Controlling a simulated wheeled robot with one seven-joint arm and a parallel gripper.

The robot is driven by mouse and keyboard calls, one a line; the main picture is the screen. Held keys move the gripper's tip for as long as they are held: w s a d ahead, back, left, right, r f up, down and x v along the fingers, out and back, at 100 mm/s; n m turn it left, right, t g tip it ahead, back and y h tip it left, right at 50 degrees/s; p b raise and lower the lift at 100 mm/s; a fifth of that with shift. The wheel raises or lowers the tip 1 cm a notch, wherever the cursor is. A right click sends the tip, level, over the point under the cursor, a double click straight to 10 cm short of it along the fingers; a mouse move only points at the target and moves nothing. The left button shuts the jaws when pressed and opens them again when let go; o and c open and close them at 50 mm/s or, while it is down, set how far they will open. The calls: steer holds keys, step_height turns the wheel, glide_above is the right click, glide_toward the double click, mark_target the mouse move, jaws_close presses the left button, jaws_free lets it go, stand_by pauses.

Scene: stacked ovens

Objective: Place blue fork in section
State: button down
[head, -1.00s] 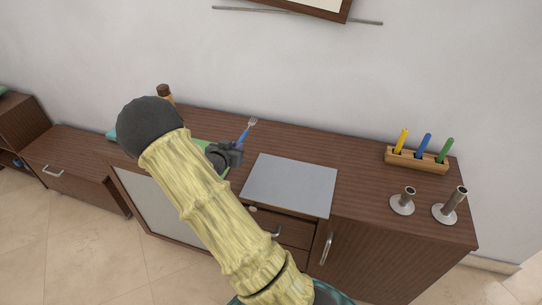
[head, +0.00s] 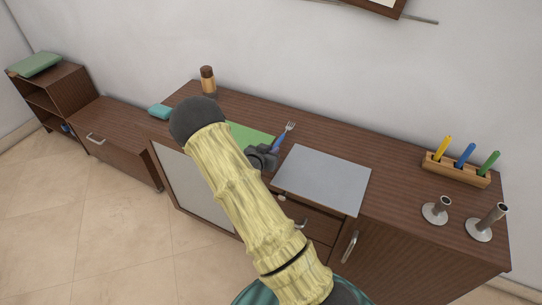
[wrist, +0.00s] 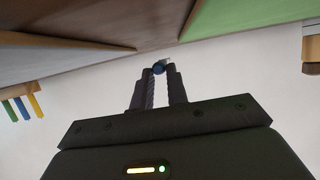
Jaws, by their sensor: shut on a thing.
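The blue fork (head: 280,138) has a blue handle and pale metal tines that point up and away from me in the head view. My gripper (head: 271,150) is shut on its handle, above the cabinet top between the green mat and the grey board. In the wrist view the fingertips (wrist: 160,69) close on the small blue end of the handle (wrist: 158,69); the tines are mostly hidden there. No section for the fork is clearly identifiable.
The grey board (head: 325,181) lies right of my gripper, the green mat (head: 250,134) behind it. A brown bottle (head: 208,82) stands back left. A wooden holder (head: 455,169) with coloured sticks and two metal candlesticks (head: 436,211) stand at right. The cabinet top between is clear.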

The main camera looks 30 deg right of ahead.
steer(key=shift+f, duration=1.35)
steer(key=shift+f, duration=0.2)
steer(key=c, duration=1.4)
jaws_free()
steer(key=shift+r, duration=0.1)
